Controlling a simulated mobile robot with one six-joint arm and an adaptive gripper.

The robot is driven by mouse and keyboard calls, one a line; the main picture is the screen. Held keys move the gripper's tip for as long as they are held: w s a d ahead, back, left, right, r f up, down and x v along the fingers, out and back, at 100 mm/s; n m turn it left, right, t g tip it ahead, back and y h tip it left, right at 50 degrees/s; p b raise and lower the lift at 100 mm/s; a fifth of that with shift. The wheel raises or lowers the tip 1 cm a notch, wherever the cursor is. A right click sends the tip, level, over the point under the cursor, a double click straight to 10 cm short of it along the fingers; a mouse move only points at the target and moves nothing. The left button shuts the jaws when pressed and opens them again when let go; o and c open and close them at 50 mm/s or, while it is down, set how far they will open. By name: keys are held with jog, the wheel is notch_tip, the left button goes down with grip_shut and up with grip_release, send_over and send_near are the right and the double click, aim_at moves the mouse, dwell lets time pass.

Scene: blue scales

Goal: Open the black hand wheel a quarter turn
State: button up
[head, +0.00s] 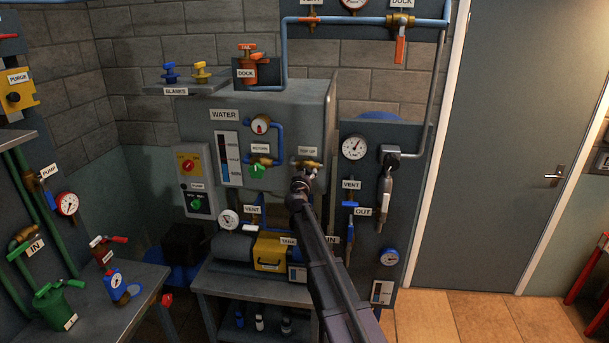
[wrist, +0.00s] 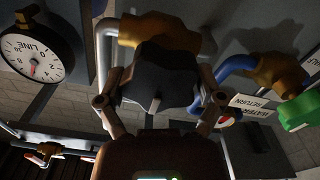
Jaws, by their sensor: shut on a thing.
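The black hand wheel (wrist: 160,78) sits in front of a brass valve body (wrist: 160,32) in the middle of the wrist view. My gripper (wrist: 160,97) is shut on the wheel, with one finger at each side of it. In the head view my gripper (head: 301,187) is at the brass valve (head: 308,164) under the TOP UP label (head: 307,151). The wheel is hidden behind my gripper and arm there. How far the wheel is turned cannot be told.
A green-handled valve (head: 258,170) is close at left on the grey water unit (head: 300,110); its green handle (wrist: 300,113) shows at right in the wrist view. A gauge panel (head: 370,235) with a grey hose fitting stands right. A round gauge (wrist: 38,55) is at left in the wrist view.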

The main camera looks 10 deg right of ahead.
jog(key=shift+n, duration=0.4)
jog(key=n, duration=0.8)
jog(key=shift+a, duration=0.1)
jog(key=n, duration=0.4)
jog(key=shift+f, duration=0.1)
jog(key=n, duration=0.5)
jog(key=o, duration=0.9)
jog(key=shift+c, duration=0.2)
